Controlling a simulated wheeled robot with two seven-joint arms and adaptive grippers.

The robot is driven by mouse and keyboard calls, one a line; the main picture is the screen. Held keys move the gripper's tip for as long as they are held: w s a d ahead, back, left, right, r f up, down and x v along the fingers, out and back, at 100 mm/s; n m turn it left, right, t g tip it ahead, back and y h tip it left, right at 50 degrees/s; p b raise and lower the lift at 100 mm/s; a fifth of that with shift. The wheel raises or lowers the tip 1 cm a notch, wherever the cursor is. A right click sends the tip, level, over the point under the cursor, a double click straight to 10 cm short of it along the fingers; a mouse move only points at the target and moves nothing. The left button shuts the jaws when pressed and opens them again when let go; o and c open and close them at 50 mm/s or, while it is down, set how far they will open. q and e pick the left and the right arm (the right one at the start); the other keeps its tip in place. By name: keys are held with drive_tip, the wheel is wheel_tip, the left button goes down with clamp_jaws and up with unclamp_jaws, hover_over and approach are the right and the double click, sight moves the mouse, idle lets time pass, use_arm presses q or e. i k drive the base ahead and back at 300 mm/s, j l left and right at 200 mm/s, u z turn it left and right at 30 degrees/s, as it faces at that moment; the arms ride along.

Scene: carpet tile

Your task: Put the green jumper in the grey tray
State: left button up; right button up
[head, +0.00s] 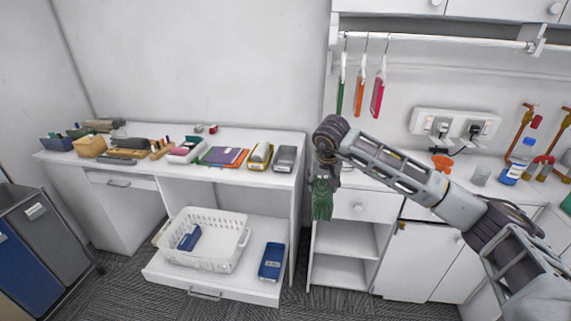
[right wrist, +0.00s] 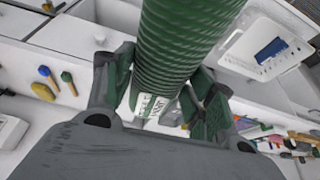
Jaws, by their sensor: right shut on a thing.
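The green jumper (head: 321,200) hangs from my right gripper (head: 324,172) in the head view, clear of the floor, in front of the gap between the desk and the right-hand cabinet. In the right wrist view, my right gripper (right wrist: 166,95) is shut on the jumper's ribbed green cloth (right wrist: 185,45). A pale label with print shows between the fingers. The grey tray (head: 286,157) stands at the right end of the desk top, to the left of the gripper in the head view and apart from the jumper. My left gripper is not in view.
A yellow tray (head: 260,157) stands just left of the grey one. A white basket (head: 221,260) and a blue tray (head: 271,262) are on the low pulled-out shelf. Hangers with coloured items (head: 360,93) hang from a rail above the right counter.

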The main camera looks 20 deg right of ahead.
sight(286, 162)
drive_tip(key=i, duration=1.5)
